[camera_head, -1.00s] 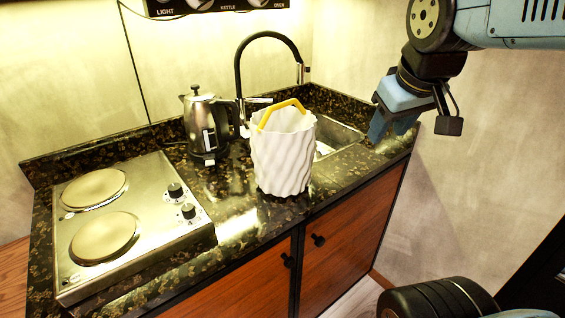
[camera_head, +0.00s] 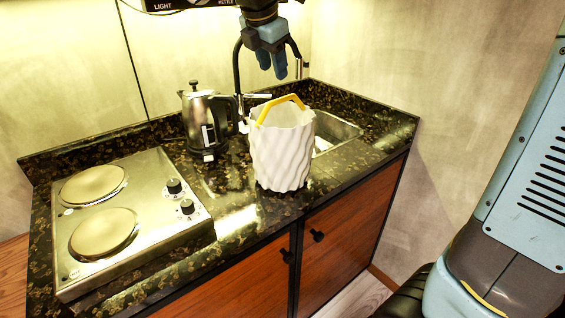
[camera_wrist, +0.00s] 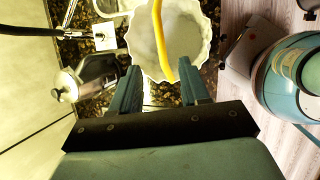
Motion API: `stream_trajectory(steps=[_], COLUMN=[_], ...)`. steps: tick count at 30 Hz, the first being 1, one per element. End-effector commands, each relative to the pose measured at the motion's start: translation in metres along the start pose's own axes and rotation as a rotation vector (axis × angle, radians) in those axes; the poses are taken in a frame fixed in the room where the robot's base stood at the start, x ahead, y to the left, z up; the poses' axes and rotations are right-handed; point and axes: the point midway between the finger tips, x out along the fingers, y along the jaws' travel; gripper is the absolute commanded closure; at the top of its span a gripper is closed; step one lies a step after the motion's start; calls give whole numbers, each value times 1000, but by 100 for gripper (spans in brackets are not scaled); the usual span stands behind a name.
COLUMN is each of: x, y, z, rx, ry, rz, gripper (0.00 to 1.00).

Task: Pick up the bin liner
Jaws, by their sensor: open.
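The bin liner (camera_head: 282,152) is a white, wavy-sided bag standing upright on the dark speckled counter, with a yellow handle (camera_head: 281,108) arched over its open top. My gripper (camera_head: 272,72) is above it in the head view, pointing down and apart from it. In the wrist view the gripper (camera_wrist: 160,90) is open, its two fingers pointing towards the bin liner (camera_wrist: 150,48). The yellow handle (camera_wrist: 161,40) runs across the liner's mouth, and its near end shows between the fingertips. Nothing is held.
A steel kettle (camera_head: 205,125) stands to the left of the liner. A black tap (camera_head: 238,75) rises behind it, by a sink (camera_head: 335,132). A two-plate hob (camera_head: 140,215) fills the counter's left. The counter's right end is clear.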

Motion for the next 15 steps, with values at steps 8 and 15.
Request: stream_trajectory(steps=[8, 15], x=[44, 76], y=[0, 0], z=[0, 0], rx=[-3, -1], ry=[1, 0], rz=[-4, -2], gripper=[55, 55])
